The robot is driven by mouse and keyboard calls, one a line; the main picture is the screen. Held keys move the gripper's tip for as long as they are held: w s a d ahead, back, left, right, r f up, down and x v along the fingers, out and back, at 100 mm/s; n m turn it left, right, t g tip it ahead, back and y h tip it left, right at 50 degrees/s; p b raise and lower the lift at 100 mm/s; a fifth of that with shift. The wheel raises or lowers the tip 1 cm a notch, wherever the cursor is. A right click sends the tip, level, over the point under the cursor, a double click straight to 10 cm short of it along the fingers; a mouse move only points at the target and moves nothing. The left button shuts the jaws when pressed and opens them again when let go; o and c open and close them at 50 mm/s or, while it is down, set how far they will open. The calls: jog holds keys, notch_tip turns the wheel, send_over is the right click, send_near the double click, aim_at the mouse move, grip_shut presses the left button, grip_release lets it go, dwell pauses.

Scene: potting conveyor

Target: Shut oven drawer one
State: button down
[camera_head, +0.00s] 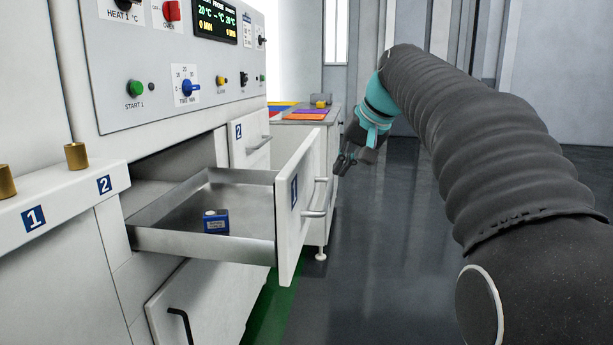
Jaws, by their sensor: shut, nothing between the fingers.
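Oven drawer one (294,208) stands pulled out from the white cabinet, its front panel marked with a blue "1" label. Its front has a metal handle (318,204) on the outer face. A small blue box (216,222) with a white top lies inside the metal tray. My gripper (341,166) is shut and empty, in front of the drawer's outer face and a little above its handle. I cannot tell whether it touches the drawer front.
Drawer two (250,140) sits behind drawer one. The control panel (180,60) with buttons and a display is above. A side table (306,117) with coloured mats stands beyond. The dark floor (375,270) at right is clear.

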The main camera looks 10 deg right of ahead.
jog(key=w+d+r, duration=0.1)
jog(key=w+r, duration=0.1)
jog(key=w, duration=0.3)
jog(key=shift+y, duration=0.3)
jog(key=b+x, duration=0.1)
jog(key=x, duration=0.8)
jog(key=shift+a+f, duration=0.15)
jog(key=shift+f, duration=0.2)
